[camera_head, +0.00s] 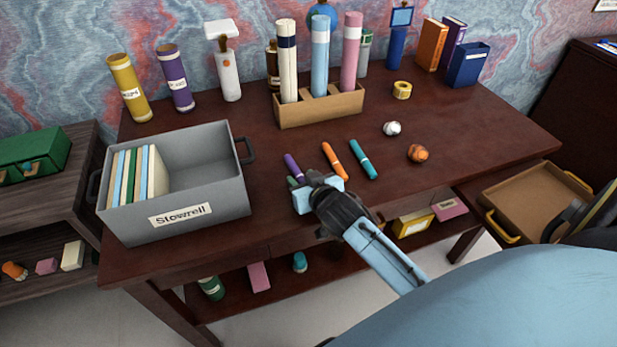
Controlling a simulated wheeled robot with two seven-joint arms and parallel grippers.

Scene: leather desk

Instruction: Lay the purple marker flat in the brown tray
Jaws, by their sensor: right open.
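The purple marker (293,166) lies on the dark wooden desk, left of an orange marker (335,161). My right gripper (312,188) comes in from the lower right, just in front of the purple marker's near end. It is open and appears empty; the exact gap to the marker is hard to tell. The brown tray (535,196), with yellow handles, stands off the desk's right end and looks empty where visible. Its near right part is hidden by dark parts in front. My left gripper is out of view.
A teal marker (362,159) and a mostly hidden green marker (291,182) lie near the gripper. The grey Stowrell bin (215,150) stands left. A wooden holder (320,108) with tall tubes stands behind. A white ball (392,128) and orange ball (418,153) lie right.

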